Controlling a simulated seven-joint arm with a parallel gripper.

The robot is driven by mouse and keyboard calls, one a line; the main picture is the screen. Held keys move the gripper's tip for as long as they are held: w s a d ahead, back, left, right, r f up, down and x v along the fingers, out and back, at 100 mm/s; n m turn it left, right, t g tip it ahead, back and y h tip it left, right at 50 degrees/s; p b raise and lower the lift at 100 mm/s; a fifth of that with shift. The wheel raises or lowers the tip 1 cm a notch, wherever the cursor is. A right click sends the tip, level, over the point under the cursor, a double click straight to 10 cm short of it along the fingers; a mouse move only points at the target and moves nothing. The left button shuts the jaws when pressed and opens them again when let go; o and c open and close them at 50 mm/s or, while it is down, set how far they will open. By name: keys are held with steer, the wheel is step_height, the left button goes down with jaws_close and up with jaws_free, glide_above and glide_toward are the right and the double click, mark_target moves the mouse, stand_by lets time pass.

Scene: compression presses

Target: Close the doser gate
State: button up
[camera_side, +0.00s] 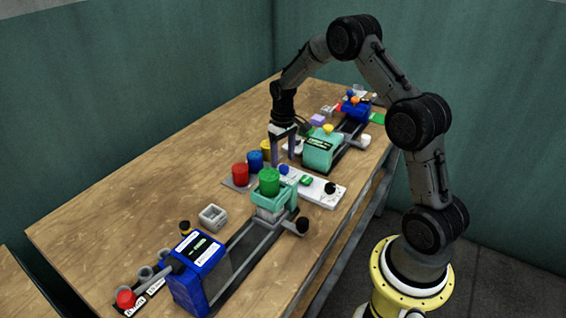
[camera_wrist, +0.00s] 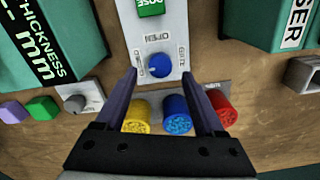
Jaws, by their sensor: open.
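The doser gate control is a blue round knob (camera_wrist: 159,65) on a white panel (camera_wrist: 170,22), with the word OPEN beside it. A small pale mark shows on the knob; which position it points to is hard to tell. In the side view the blue knob (camera_side: 284,170) sits at the left end of the white panel (camera_side: 318,187). My gripper (camera_wrist: 160,72) is open and empty, with its two fingertips on either side of the knob in the wrist view. In the side view my gripper (camera_side: 282,162) points down just over the knob end; contact cannot be told.
A green DOSE button (camera_wrist: 150,7) is on the same panel. Yellow (camera_wrist: 137,116), blue (camera_wrist: 177,115) and red (camera_wrist: 222,108) containers stand close by the fingers. Teal press housings (camera_side: 322,148) flank the panel. The table's left side (camera_side: 120,215) is clear.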

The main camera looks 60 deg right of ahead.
step_height(320, 180, up, 11)
steer(key=shift+r, duration=0.15)
stand_by(0.4)
step_height(320, 180, up, 10)
steer(key=f+n+t, duration=0.1)
steer(key=t, duration=0.1)
glide_above(281, 167)
steer(key=a, duration=0.5)
steer(key=s+a+r+n+t, duration=0.1)
steer(key=s+a+r+t, duration=0.1)
steer(key=s+a+r, duration=0.55)
steer(key=s+a+r+n+t, duration=0.1)
steer(key=s+a, duration=0.1)
steer(key=s, duration=0.5)
steer(key=s+a+t, duration=0.1)
steer(key=s+a, duration=0.2)
steer(key=s, duration=0.3)
steer(key=s+a+f, duration=0.1)
steer(key=s+f, duration=0.5)
steer(key=s, duration=0.1)
steer(key=shift+s+f, duration=0.15)
steer(key=shift+f, duration=0.1)
